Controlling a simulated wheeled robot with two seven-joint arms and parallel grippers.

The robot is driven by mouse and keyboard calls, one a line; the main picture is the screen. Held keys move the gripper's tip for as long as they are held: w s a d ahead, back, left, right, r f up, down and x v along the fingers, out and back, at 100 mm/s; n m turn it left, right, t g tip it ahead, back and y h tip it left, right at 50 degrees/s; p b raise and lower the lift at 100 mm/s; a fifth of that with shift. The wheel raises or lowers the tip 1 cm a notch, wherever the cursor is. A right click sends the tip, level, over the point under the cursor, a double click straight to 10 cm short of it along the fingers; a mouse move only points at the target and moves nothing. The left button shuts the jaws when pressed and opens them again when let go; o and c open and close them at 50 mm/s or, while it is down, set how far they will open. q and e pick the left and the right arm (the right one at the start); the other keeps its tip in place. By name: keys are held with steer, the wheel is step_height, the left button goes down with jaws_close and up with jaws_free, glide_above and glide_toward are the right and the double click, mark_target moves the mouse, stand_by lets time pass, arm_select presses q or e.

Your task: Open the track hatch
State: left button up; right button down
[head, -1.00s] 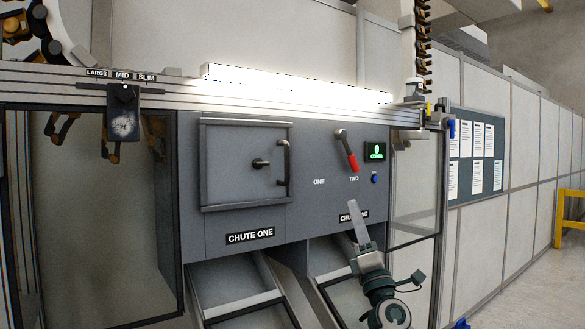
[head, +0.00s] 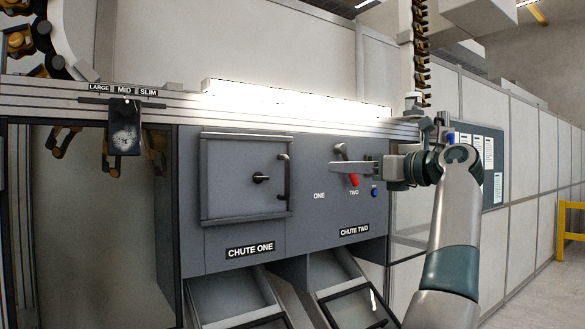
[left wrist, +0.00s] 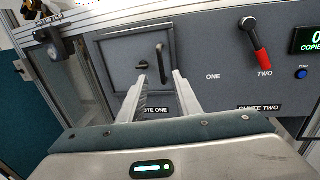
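The hatch (head: 230,170) is a grey square door in the machine's front panel, above the CHUTE ONE label, and looks shut. A dark upright bar handle (head: 284,177) is at its right side, and a round knob (head: 260,179) is near its middle. Door (left wrist: 122,68), handle (left wrist: 162,62) and knob (left wrist: 142,66) also show in the left wrist view. My left gripper (head: 334,168) points left, in front of the panel and right of the handle. Its two fingers (left wrist: 160,76) are apart and empty, with the handle seen between the tips, not touched. My right gripper is not in view.
A red-gripped lever (head: 354,180) by ONE and TWO and a blue button (head: 374,193) are close to my left gripper. Two sloping chutes (head: 228,295) lie below. A size selector (head: 125,125) hangs from the rail at left. My arm hides the copies display in the head view.

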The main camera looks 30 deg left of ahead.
arm_select(q)
steer(key=shift+a, duration=0.15)
steer(key=p+x, duration=0.7)
steer(key=x, duration=1)
steer(key=shift+a, duration=0.1)
jaws_close()
